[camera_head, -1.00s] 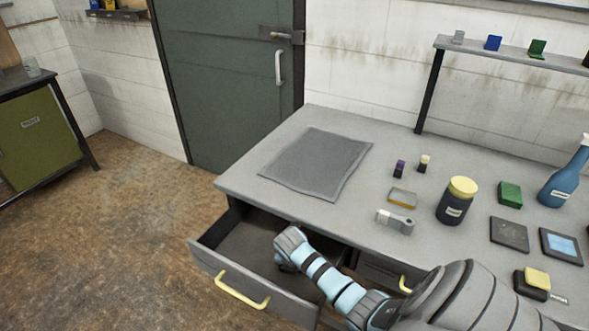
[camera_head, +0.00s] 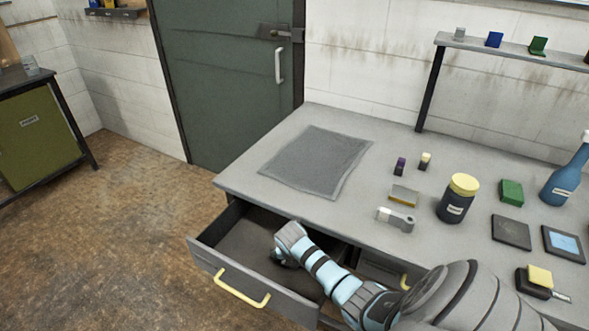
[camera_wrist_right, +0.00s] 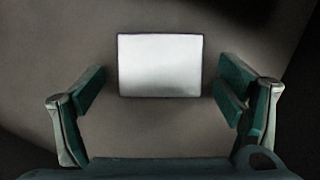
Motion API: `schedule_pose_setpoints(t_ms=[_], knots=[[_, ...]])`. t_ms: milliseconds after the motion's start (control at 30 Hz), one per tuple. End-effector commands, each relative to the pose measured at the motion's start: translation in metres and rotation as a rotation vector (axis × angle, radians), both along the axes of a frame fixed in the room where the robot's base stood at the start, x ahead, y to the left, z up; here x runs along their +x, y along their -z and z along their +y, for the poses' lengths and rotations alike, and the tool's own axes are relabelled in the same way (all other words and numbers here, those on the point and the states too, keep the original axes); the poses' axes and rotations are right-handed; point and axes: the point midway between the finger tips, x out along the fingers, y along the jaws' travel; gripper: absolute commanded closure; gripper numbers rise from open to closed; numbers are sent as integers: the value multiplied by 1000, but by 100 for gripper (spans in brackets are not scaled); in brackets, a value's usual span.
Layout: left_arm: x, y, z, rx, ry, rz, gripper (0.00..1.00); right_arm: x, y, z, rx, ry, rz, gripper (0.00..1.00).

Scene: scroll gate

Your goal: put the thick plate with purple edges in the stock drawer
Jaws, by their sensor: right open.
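The plate (camera_wrist_right: 160,65) shows in the right wrist view as a pale rectangle with thin dark purple edges. It lies flat on the brown-grey floor of the open drawer (camera_head: 229,285). My right gripper (camera_wrist_right: 160,84) is open above it, with one finger to each side of the plate and visible gaps between. In the head view my right gripper (camera_head: 281,259) reaches down into the drawer, and the plate is hidden there. The drawer's label, if any, is not visible. My left gripper is not in view.
The worktop (camera_head: 240,182) above the drawer holds a grey mat (camera_head: 316,162), a yellow-edged plate (camera_head: 404,195), a dark jar (camera_head: 458,203), a blue bottle (camera_head: 566,180) and several small items. A second drawer with a yellow handle (camera_head: 405,282) is beside my arm. The floor at left is clear.

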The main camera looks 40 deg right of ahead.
Motion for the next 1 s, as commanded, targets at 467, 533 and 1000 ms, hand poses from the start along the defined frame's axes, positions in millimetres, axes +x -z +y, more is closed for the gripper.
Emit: schedule_pose_setpoints(t_ms=[467, 533, 1000], knots=[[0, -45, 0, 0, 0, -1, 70, -22, -92, 26, 0, -1, -3, 14], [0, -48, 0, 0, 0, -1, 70, -25, -104, 31, 1, 0, -2, 14], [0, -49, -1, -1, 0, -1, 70, -29, -113, 35, 0, 1, 0, 14]])
